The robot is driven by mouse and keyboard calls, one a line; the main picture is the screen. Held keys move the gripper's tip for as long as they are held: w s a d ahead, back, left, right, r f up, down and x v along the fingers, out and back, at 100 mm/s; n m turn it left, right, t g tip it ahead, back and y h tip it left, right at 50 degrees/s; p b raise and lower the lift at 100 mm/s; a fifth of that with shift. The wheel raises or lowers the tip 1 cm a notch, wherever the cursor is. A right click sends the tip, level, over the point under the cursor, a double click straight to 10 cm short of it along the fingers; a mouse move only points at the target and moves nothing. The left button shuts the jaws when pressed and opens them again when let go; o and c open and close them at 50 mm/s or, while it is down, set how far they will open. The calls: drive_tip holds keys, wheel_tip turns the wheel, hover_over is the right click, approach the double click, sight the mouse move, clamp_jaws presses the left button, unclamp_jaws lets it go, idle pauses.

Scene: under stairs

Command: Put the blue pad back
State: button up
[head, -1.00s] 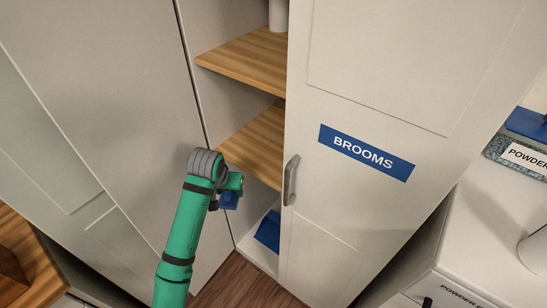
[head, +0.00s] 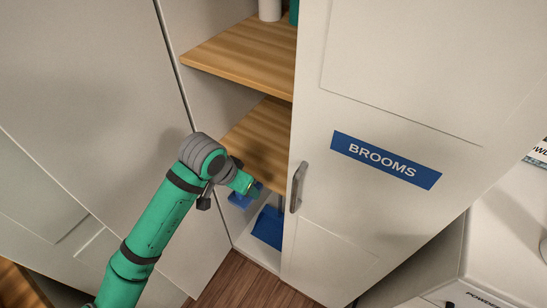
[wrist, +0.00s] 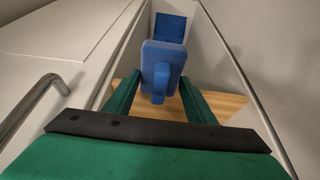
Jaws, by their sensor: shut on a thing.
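The blue pad (wrist: 172,52) is a block with a raised grip, held between the two green fingers of my gripper (wrist: 160,88) in the wrist view. My gripper (head: 247,186) is shut on it at the cupboard opening, below the front of the lower wooden shelf. The pad (head: 238,200) shows only partly there, behind the wrist. A flat blue panel (head: 268,228) lies on the white cupboard floor, partly hidden by the door. It also shows beyond the pad in the wrist view (wrist: 170,25). The held pad is apart from it.
The cupboard door (head: 350,230), labelled BROOMS, stands to the right with a metal handle (head: 297,187). Wooden shelves (head: 240,58) and (head: 262,140) lie above my gripper. A pale side panel (head: 90,80) bounds the left. A white counter (head: 510,240) stands at far right.

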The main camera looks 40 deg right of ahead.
drive_tip(key=shift+s+d, duration=0.15)
drive_tip(key=shift+s, duration=0.35)
drive_tip(key=shift+w, duration=0.2)
drive_tip(key=w+d, duration=0.1)
drive_tip(key=d, duration=0.2)
drive_tip(key=w+d, duration=0.2)
drive_tip(key=d, duration=0.2)
drive_tip(key=w+d, duration=0.1)
drive_tip(key=d, duration=0.3)
drive_tip(key=shift+w, duration=0.3)
drive_tip(key=d, duration=0.1)
drive_tip(key=w+d, duration=0.1)
drive_tip(key=d, duration=0.1)
drive_tip(key=w+d, duration=0.1)
drive_tip(key=shift+w+d, duration=0.1)
drive_tip(key=shift+d, duration=0.3)
drive_tip(key=shift+d+f, duration=0.1)
drive_tip(key=shift+d, duration=0.2)
drive_tip(key=shift+a, duration=0.3)
drive_tip(key=shift+f, duration=0.1)
drive_tip(key=shift+d+f, duration=0.1)
drive_tip(key=shift+f, duration=0.1)
drive_tip(key=o, duration=1.1)
